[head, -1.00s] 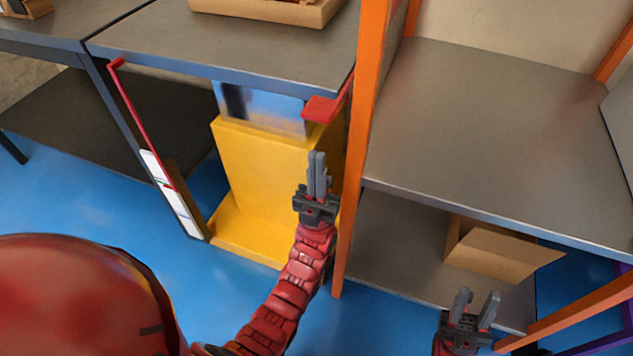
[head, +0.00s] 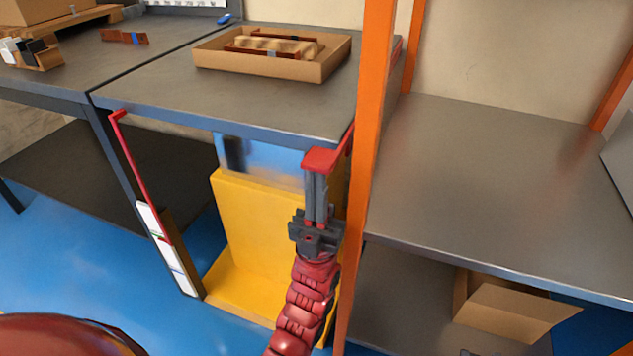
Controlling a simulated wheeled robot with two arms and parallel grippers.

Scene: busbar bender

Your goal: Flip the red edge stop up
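The red edge stop (head: 321,160) is a small red plate on a red arm at the right front corner of the middle bench. It hangs out level, just below the bench top. My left gripper (head: 317,178) is directly below it, pointing up, with its two grey fingers close together. The fingertips reach the plate's lower edge, and their ends seem hidden by it. I cannot tell whether they touch it. Nothing shows between the fingers. My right gripper is out of view.
An orange post (head: 367,150) stands close to the right of the stop and my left gripper. A yellow cabinet (head: 265,225) is behind the gripper. A thin red bar (head: 138,165) hangs at the bench's left side. A cardboard tray (head: 225,60) lies on the bench top.

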